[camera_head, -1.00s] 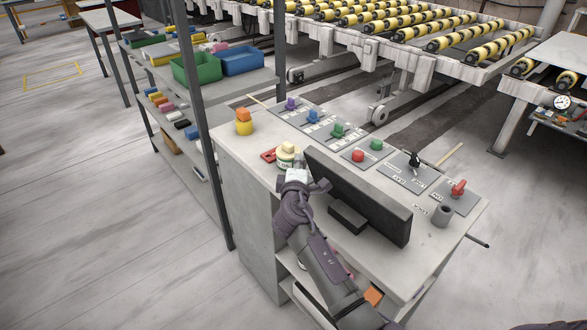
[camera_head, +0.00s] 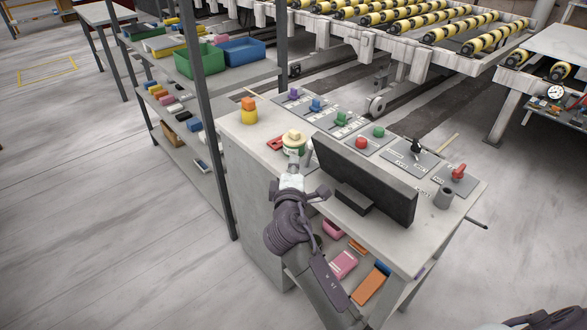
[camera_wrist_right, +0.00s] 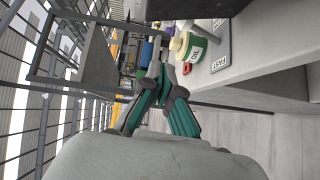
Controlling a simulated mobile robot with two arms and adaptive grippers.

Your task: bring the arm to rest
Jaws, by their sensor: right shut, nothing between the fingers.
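My right gripper (camera_head: 297,162) is shut and empty at the front left edge of the console desk (camera_head: 245,135), just in front of a white and green jar with a yellowish top (camera_head: 293,142). Its closed fingers also show in the right wrist view (camera_wrist_right: 154,72), with the jar (camera_wrist_right: 190,47) beyond them to the right. I cannot tell from the head view how high the fingertips are above the desk.
A dark monitor (camera_head: 365,180) stands right of the gripper. Pink (camera_head: 343,265) and orange (camera_head: 370,285) blocks lie on the shelf below. A shelf rack post (camera_head: 212,130) stands left. Floor farther left is clear.

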